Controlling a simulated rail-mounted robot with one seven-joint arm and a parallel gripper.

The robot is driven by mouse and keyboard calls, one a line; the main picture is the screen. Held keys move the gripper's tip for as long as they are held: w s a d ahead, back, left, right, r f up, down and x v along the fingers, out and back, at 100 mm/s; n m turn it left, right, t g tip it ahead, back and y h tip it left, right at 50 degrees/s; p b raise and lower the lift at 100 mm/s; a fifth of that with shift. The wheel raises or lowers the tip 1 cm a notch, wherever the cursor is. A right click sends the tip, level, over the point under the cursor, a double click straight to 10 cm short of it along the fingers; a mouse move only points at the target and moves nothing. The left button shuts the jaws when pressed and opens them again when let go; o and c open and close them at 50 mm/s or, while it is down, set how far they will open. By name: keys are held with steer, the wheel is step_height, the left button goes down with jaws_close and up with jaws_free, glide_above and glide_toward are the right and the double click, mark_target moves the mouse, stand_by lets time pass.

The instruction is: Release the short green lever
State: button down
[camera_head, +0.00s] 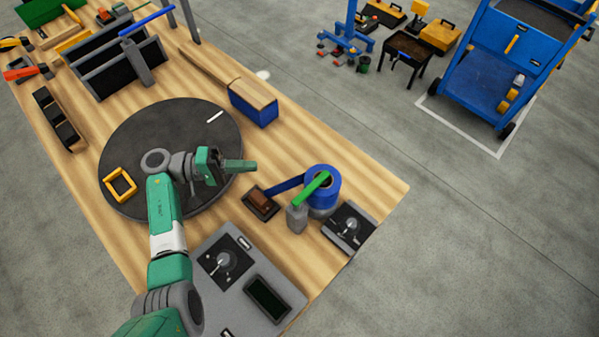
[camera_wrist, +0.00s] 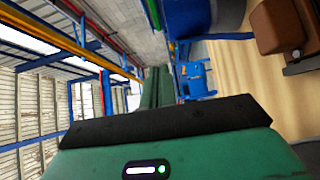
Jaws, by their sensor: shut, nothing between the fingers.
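The short green lever (camera_head: 312,187) slants up to the right from a grey upright block (camera_head: 297,218) near the right end of the workbench in the head view. It passes in front of a blue round part (camera_head: 325,180). My gripper (camera_head: 250,166) is to the left of the lever and apart from it, with its fingers shut and empty.
A brown pedal-like block (camera_head: 260,202) sits left of the lever; it also shows in the wrist view (camera_wrist: 276,27). A black-topped box (camera_head: 349,226) stands right of it. A grey control panel (camera_head: 220,285) lies in front. A blue box (camera_head: 254,106) stands behind.

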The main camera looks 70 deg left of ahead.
mark_target(311, 191)
steer(key=shift+w, duration=0.1)
steer(key=d+p+x, duration=0.1)
steer(key=d+x, duration=0.2)
steer(key=x, duration=0.9)
steer(key=shift+d, duration=0.15)
